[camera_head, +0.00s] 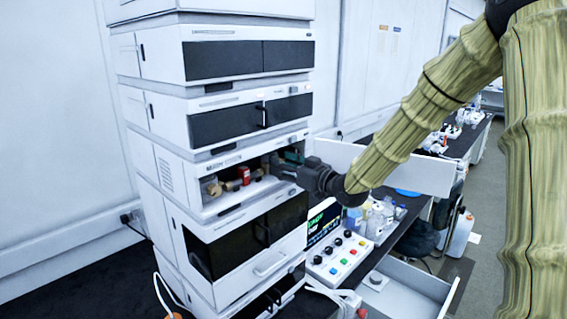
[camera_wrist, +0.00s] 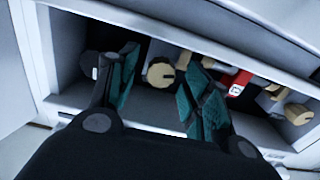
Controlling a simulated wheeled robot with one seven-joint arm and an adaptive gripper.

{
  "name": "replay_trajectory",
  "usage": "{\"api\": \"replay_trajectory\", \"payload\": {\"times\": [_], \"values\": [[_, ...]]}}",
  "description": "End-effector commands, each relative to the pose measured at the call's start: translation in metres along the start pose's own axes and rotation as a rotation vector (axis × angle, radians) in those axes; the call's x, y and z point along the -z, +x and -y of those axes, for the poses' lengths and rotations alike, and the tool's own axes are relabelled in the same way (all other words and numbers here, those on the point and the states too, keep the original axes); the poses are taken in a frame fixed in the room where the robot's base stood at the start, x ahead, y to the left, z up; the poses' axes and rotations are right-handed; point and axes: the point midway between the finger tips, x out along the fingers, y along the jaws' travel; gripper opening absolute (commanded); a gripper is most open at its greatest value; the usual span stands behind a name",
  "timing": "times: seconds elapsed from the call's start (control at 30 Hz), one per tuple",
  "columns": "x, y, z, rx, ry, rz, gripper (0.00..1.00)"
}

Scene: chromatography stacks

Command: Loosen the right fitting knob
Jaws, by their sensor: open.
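The right fitting knob appears to be the round brass knob (camera_wrist: 160,73) in the open bay, seen in the wrist view between my gripper's two fingers. My gripper (camera_wrist: 158,56) is open, with teal pads on either side of the knob. I see a gap on both sides, so the pads do not seem to touch it. In the head view my gripper (camera_head: 283,164) reaches into the right end of the bay. The knob is small there, beside a red part (camera_head: 244,175). The wrist view looks turned over compared with the head view.
Other brass knobs (camera_head: 213,188) sit left of the red part. The bay's lower lip (camera_head: 235,212) and the modules above (camera_head: 245,120) and below (camera_head: 240,250) bound the opening. A control box (camera_head: 340,255) and an open drawer (camera_head: 405,295) stand at the right.

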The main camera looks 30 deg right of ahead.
Motion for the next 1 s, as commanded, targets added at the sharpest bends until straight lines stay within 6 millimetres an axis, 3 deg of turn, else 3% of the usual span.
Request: {"api": "replay_trajectory", "payload": {"times": [0.3,0.57,1.0], "values": [[-0.0005,0.0015,-0.0001,0.000,0.000,0.000,0.49],[-0.0004,0.0013,-0.0004,-0.001,0.000,0.000,0.04],[-0.0045,0.0013,-0.0004,-0.001,-0.076,0.000,0.04]]}}
